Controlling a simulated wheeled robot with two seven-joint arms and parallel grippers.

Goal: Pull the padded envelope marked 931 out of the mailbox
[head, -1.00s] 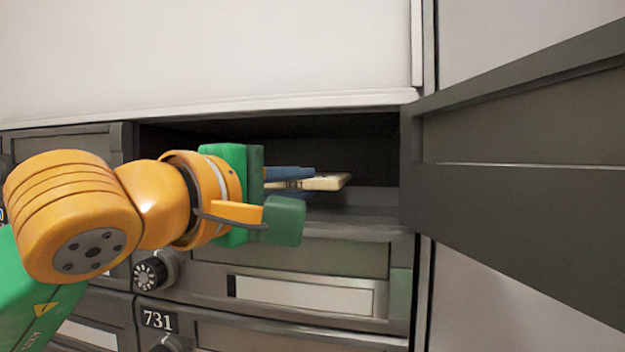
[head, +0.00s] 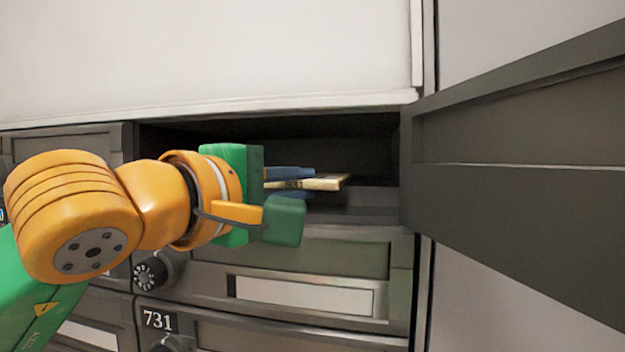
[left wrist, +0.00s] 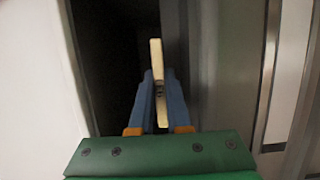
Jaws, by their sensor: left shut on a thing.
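The padded envelope (head: 325,184) is cream and thin, seen nearly edge-on at the opening of the mailbox (head: 350,140). Part of the envelope is hidden by the fingers. My right gripper is not in view.
The dark mailbox door (head: 520,180) stands open on the right. Below are closed boxes with dials (head: 150,272) and a 731 plate (head: 159,320). A white panel (head: 200,55) is above. The mailbox interior is dark, and little shows inside.

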